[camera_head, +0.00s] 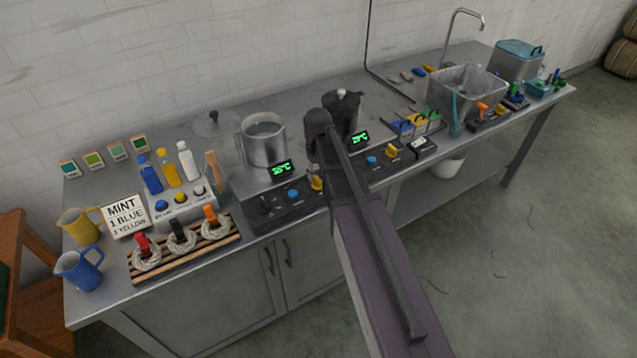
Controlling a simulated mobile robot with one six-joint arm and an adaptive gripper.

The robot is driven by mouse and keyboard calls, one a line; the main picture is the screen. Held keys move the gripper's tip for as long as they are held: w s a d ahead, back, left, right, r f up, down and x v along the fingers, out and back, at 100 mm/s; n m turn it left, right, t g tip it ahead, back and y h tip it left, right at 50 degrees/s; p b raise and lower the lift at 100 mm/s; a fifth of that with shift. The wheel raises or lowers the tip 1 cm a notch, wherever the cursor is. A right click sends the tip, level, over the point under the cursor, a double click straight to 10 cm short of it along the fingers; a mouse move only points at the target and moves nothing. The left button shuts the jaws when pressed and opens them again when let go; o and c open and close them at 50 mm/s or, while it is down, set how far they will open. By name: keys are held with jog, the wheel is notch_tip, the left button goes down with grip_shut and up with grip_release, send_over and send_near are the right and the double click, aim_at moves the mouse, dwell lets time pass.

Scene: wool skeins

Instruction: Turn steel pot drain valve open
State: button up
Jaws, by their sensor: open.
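The steel pot (263,150) stands on the bench left of centre, uncovered, with liquid in it. In front of it is a dark control unit (272,214) with a green-lit display (282,170), a blue knob (293,194) and a yellow handle (316,184). The yellow handle looks like the drain valve; it sits close beside my arm, and its open or closed position is too small to tell. My arm reaches up from the bottom right, its dark end between the steel pot and the black pot. I cannot make out my gripper's fingers.
A black pot (344,110) with its own display (361,138) and yellow handle (391,151) stands right of my arm. Bottles, a sign (124,216), jugs and a wooden rack (182,252) of skeins crowd the left.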

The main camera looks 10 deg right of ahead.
jog(key=shift+f+b, duration=0.95)
jog(key=shift+f, duration=0.3)
jog(key=shift+c, duration=0.2)
